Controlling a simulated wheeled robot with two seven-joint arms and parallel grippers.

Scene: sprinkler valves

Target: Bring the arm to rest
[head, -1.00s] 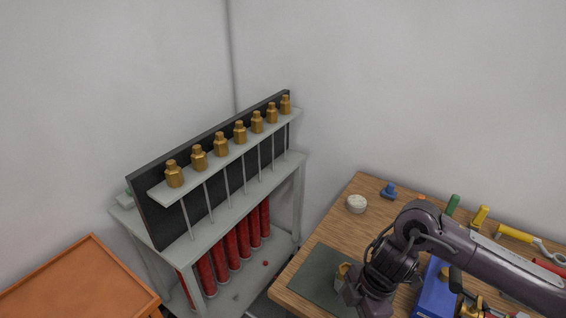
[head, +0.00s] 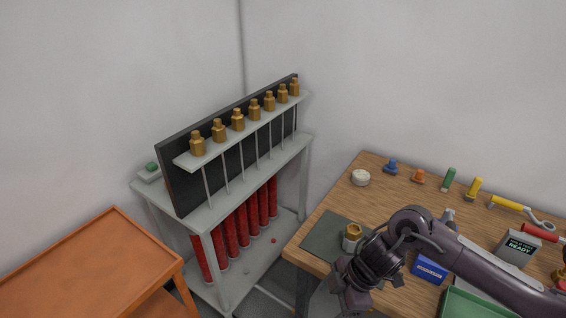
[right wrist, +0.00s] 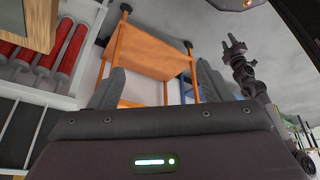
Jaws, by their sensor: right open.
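My right arm comes in from the right in the head view. Its gripper (head: 348,298) hangs at the front edge of the wooden table (head: 325,212), below the green mat (head: 325,238). In the right wrist view the right gripper (right wrist: 160,90) has its two fingers wide apart with nothing between them. A brass-topped valve (head: 352,236) stands on the mat, apart from the right gripper. My left gripper (right wrist: 234,46) shows small in the right wrist view, its fingers apart and empty; it is outside the head view.
A grey rack (head: 237,208) holds a row of brass valves (head: 238,120) above red pipes (head: 230,235). An orange cart (head: 90,265) stands at left. On the table are a white disc (head: 360,177), coloured tools, a blue box (head: 430,268), a green tray (head: 480,303) and a READY display (head: 518,247).

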